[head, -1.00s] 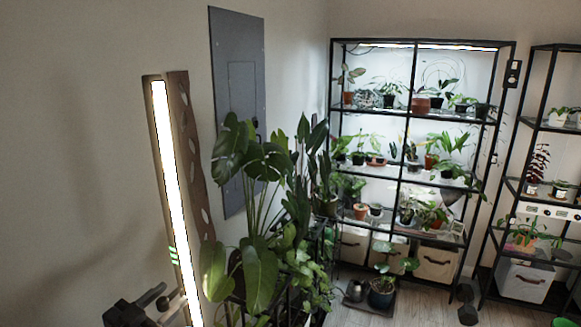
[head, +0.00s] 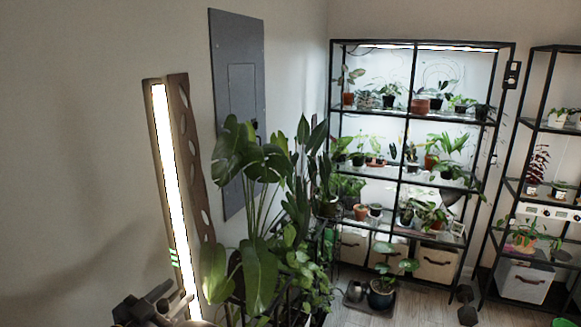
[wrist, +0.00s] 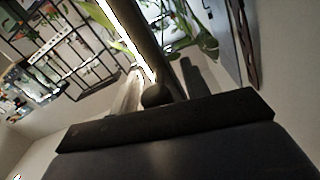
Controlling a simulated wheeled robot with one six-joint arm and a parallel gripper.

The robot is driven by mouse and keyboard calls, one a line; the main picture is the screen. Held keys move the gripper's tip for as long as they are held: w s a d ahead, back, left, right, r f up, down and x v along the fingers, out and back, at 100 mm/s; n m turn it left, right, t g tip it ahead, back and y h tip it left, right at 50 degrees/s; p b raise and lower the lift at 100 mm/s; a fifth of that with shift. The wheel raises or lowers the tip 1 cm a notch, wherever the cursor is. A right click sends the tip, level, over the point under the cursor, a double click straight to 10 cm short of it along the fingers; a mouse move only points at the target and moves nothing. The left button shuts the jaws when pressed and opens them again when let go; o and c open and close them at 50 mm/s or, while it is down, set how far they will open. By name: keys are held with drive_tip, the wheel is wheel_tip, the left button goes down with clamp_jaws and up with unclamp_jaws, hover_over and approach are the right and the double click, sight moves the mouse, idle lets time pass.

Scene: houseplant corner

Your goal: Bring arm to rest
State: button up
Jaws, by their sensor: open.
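My arm shows at the lower left of the head view. My gripper (head: 150,305) is at the bottom left edge of the head view, with dark parts cut off by the frame. Its jaws are apart, and I see nothing held between them. In the wrist view a wide dark bar and dark parts of my own arm fill the lower middle.
A large leafy plant (head: 255,180) stands right of my arm. A black shelf (head: 405,115) with several pots is behind it, and a second shelf (head: 540,120) at the far right. A grey panel (head: 237,90) hangs on the wall. A potted plant (head: 382,295) stands on the floor.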

drive_tip(key=shift+f+n+y+b, duration=0.15)
drive_tip(key=shift+n+y+b, duration=0.15)
drive_tip(key=shift+n+y, duration=0.15)
drive_tip(key=shift+s+d+n+t+y, duration=0.3)
drive_tip(key=shift+n+t+y, duration=0.2)
drive_tip(key=shift+y, duration=0.25)
drive_tip(key=shift+w+n+y+b, duration=0.1)
drive_tip(key=shift+n+y+b, duration=0.2)
drive_tip(key=shift+y, duration=0.3)
drive_tip(key=shift+d, duration=0.1)
